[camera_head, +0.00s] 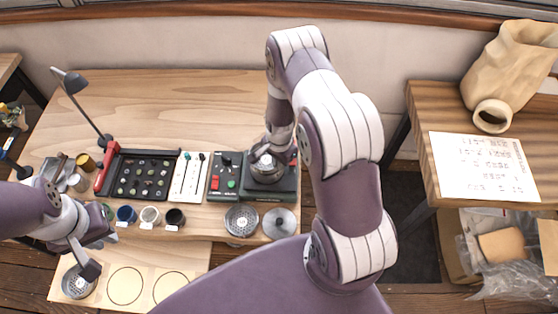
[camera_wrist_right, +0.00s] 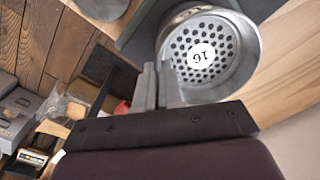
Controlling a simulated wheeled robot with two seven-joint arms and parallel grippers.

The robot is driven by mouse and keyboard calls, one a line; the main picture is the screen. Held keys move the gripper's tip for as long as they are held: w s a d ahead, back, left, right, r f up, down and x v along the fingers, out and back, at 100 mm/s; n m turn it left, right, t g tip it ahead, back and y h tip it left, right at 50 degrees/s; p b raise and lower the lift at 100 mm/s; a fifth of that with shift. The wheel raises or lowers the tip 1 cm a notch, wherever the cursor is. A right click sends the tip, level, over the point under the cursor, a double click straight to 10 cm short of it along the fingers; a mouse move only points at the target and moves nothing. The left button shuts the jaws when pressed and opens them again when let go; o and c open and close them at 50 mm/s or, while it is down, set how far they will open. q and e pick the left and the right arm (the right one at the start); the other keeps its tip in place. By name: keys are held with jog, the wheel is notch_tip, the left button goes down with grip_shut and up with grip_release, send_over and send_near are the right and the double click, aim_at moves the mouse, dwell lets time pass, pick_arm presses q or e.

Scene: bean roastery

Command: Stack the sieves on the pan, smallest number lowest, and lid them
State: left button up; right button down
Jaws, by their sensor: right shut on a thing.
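A round metal sieve labelled 16 (camera_wrist_right: 232,72) fills the upper part of the right wrist view, its perforated floor visible. My right gripper (camera_wrist_right: 158,82) is shut on its near wall. In the head view my right gripper (camera_head: 268,158) is over a round metal vessel (camera_head: 266,176) on the dark machine; whether the pan sits below is hidden. A perforated sieve (camera_head: 242,220) and a plain metal disc (camera_head: 280,223), perhaps the lid, lie at the table's front edge. My left gripper (camera_head: 96,256) is above another sieve (camera_head: 76,285) on the board; its jaw gap is unclear.
The pale board (camera_head: 203,262) has empty marked circles. A control box (camera_head: 225,177) with buttons, a dark bean tray (camera_head: 142,176) and several small cups (camera_head: 150,215) stand left of the machine. A lamp (camera_head: 76,84) stands behind. A side table (camera_head: 425,105) holds a paper sheet (camera_head: 482,166).

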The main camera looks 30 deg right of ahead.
jog(key=shift+f+b, duration=0.45)
jog(key=shift+f, duration=0.1)
dwell(0.4)
jog(key=c, duration=1.6)
grip_release()
jog(key=shift+o, duration=0.2)
notch_tip(320, 180, up, 11)
jog(key=p, duration=0.9)
jog(key=shift+s, duration=0.1)
